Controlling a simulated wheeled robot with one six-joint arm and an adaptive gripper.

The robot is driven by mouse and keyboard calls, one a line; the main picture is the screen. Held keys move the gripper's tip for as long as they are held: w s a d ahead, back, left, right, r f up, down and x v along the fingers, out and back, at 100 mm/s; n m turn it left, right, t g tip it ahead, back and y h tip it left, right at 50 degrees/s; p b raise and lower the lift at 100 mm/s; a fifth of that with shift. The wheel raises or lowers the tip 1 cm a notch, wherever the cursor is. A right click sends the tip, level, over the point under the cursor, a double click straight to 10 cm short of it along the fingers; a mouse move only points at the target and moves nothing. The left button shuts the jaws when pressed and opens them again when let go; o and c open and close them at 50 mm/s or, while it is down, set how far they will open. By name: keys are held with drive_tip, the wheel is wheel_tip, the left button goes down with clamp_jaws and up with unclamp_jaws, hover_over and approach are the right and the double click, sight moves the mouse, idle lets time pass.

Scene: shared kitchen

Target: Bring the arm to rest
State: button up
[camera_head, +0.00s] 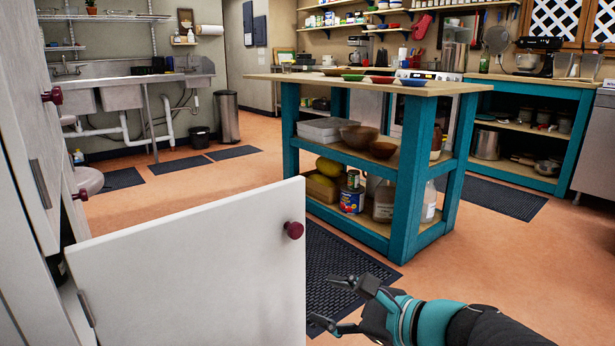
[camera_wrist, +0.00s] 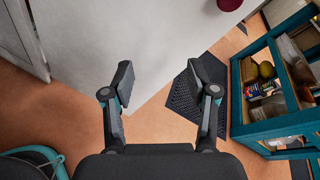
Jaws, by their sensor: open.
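My gripper (camera_head: 338,303) reaches in from the lower right of the head view, in front of the open cabinet door and above the floor. In the wrist view my gripper (camera_wrist: 163,90) shows two fingers spread wide apart with nothing between them. The white cabinet door (camera_head: 190,265) stands open at the lower left, with a dark red round knob (camera_head: 293,229) near its upper right corner. The door also fills the top middle of the wrist view (camera_wrist: 125,45). The gripper appears apart from the door and the knob.
A teal kitchen island (camera_head: 400,190) with bowls and jars on its shelves stands ahead. A dark mat (camera_head: 335,262) lies on the floor before it. White cabinets (camera_head: 30,150) line the left. A steel sink (camera_head: 120,97) is at the back left. Orange floor is open at right.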

drive_tip(key=s+d+f+n+g+h+p, duration=0.4)
drive_tip(key=s+n, duration=0.4)
drive_tip(key=n, duration=0.4)
drive_tip(key=s+d+r+n+h+p, duration=0.3)
drive_tip(key=d+r+n+h+p, duration=0.2)
drive_tip(key=d+r+n+h, duration=0.2)
drive_tip(key=shift+d+r+n, duration=0.2)
drive_tip(key=shift+r+n, duration=0.2)
